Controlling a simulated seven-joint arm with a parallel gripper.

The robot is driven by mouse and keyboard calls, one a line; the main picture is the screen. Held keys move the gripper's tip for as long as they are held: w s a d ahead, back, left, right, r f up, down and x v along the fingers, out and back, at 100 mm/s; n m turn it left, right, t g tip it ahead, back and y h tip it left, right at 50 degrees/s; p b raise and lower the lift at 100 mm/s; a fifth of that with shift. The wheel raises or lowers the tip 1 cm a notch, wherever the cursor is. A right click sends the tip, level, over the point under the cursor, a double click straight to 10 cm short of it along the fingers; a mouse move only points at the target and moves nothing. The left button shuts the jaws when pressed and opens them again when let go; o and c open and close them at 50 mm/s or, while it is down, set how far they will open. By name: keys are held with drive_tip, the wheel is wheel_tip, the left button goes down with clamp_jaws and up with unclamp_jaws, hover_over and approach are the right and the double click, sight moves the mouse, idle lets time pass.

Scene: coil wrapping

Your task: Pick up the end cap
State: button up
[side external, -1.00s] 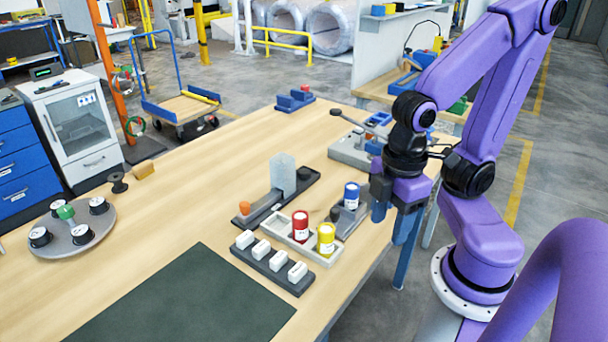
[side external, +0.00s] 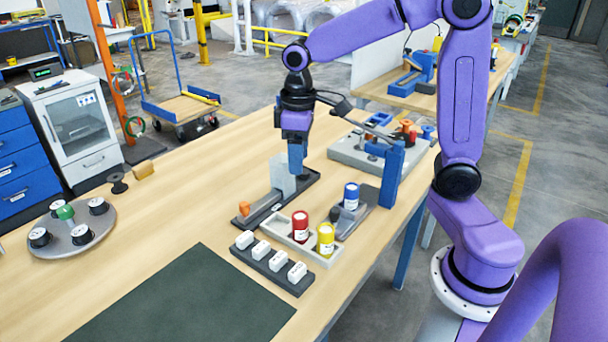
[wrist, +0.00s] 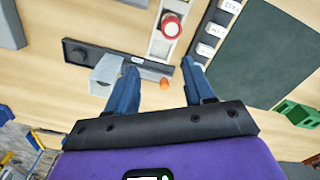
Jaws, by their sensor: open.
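I cannot tell for certain which piece is the end cap. A small orange cap-like piece (side external: 244,208) is at the near end of a long dark base (side external: 268,212), and it also shows in the wrist view (wrist: 165,83). A pale grey block (side external: 281,176) stands farther along the base. My gripper (side external: 297,170) is upright over the block's end of the base. The left finger overlaps the block, and the orange piece appears between the fingers.
Red (side external: 300,226), yellow (side external: 325,238) and blue (side external: 351,196) cylinders stand beside the base. White blocks (side external: 279,261) fill a dark rack. A blue post (side external: 393,176) with a lever rises at right. A round grey plate (side external: 72,243) holds several small pieces. The dark mat (side external: 185,300) is clear.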

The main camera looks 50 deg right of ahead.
drive_tip(key=w+d+m, duration=0.3)
drive_tip(key=w+d, duration=0.5)
drive_tip(key=m, duration=0.3)
hover_over(305, 171)
drive_tip(key=f, duration=1.2)
drive_tip(key=shift+s+a, duration=0.2)
drive_tip(key=shift+s, duration=0.05)
drive_tip(key=shift+w+d+f, duration=0.1)
drive_tip(key=shift+w+f, duration=0.05)
drive_tip(key=shift+f, duration=1.25)
drive_tip(key=shift+w+d+f, duration=0.1)
drive_tip(key=shift+f, duration=1.3)
drive_tip(key=c, duration=0.8)
